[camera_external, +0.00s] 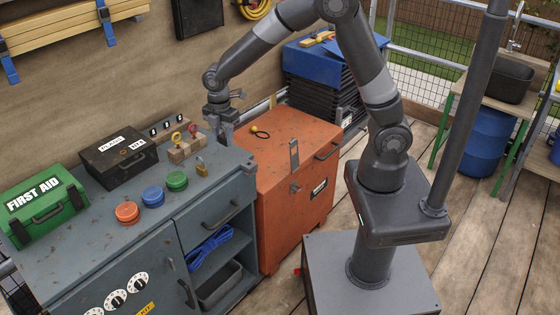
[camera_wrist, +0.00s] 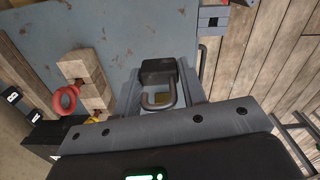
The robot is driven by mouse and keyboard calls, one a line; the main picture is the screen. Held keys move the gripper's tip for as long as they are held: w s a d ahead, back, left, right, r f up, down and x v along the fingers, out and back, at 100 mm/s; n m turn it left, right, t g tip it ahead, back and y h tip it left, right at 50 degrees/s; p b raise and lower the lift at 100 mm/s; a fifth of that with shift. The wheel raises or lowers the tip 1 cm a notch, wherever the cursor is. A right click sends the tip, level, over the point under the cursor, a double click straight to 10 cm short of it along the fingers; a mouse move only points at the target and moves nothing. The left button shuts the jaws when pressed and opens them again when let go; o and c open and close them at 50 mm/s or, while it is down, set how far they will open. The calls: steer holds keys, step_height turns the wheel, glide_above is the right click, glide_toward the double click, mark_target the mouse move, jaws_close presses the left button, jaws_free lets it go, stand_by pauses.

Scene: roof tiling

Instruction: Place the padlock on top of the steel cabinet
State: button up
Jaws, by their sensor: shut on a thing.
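A dark padlock (camera_wrist: 158,68) with a grey shackle shows between the fingers of my gripper (camera_wrist: 160,84) in the wrist view. My gripper is shut on it. In the external view my gripper (camera_external: 220,129) is low at the right back end of the blue-grey steel cabinet (camera_external: 86,243), beside an orange steel chest. The held padlock cannot be made out there. I cannot tell whether it touches the cabinet top.
A wooden block (camera_external: 184,149) with red and yellow key rings stands left of my gripper. A black box (camera_external: 120,158), green first aid case (camera_external: 43,206) and coloured round pieces (camera_external: 152,195) occupy the cabinet top.

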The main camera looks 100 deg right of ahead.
mark_target(218, 163)
steer(key=shift+w+a+f, duration=0.8)
steer(key=shift+w+a, duration=0.1)
steer(key=shift+a, duration=0.1)
steer(key=shift+f, duration=2)
steer(key=shift+f, duration=0.1)
steer(key=o, duration=1.1)
